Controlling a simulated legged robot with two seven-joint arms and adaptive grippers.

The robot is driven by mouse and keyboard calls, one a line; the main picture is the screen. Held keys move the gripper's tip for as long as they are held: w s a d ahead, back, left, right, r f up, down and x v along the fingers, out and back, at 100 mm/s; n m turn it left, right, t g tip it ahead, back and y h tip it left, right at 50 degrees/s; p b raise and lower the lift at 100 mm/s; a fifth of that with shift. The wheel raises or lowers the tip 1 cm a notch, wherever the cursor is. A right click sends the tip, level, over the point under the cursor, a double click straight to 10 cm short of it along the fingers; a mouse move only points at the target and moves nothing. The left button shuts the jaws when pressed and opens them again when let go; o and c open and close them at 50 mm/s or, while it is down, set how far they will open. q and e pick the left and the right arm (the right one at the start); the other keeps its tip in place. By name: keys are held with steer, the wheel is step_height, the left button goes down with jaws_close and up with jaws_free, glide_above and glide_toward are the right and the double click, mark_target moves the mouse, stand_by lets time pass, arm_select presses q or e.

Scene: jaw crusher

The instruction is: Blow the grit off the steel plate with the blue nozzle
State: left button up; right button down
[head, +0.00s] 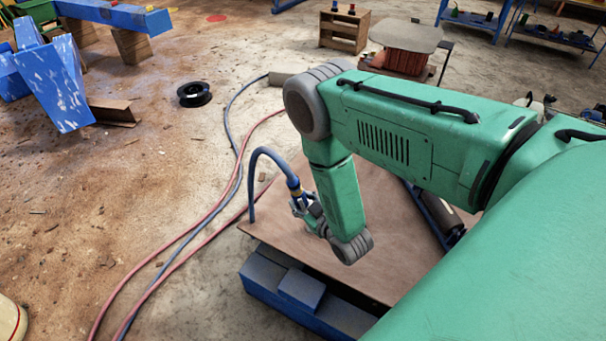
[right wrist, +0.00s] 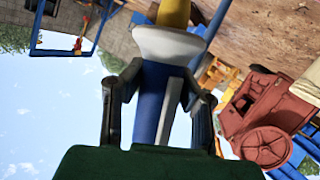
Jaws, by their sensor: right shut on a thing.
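The brown steel plate (head: 375,240) lies flat on blue supports in the head view. I cannot make out separate grit on it. My right gripper (head: 305,207) is over the plate's left part and shut on the blue nozzle (head: 293,184), which has a yellow band. The nozzle's hose arches up and down to the left. In the right wrist view, the nozzle (right wrist: 155,90) stands between the fingers of the right gripper (right wrist: 158,108), with a pale collar and a yellow part above. The nozzle's tip is hidden. My left gripper is in neither view.
Blue and red hoses (head: 200,222) run along the dusty floor left of the plate. A black spool (head: 194,94) and blue steelwork (head: 65,85) are further left. A wooden box (head: 343,30) and a round-topped stand (head: 405,38) are behind. Open floor lies at the left.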

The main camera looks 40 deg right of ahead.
steer(key=shift+s+a, duration=0.1)
steer(key=shift+a, duration=0.2)
steer(key=shift+w, duration=0.35)
steer(key=shift+w+a+b, duration=2)
steer(key=shift+w+b, duration=0.05)
steer(key=shift+w, duration=2.3)
steer(key=w+d+b, duration=0.1)
steer(key=w+d, duration=0.2)
steer(key=d, duration=0.6)
steer(key=shift+w+d+b, duration=0.15)
steer(key=shift+w+b, duration=0.2)
steer(key=shift+b, duration=0.05)
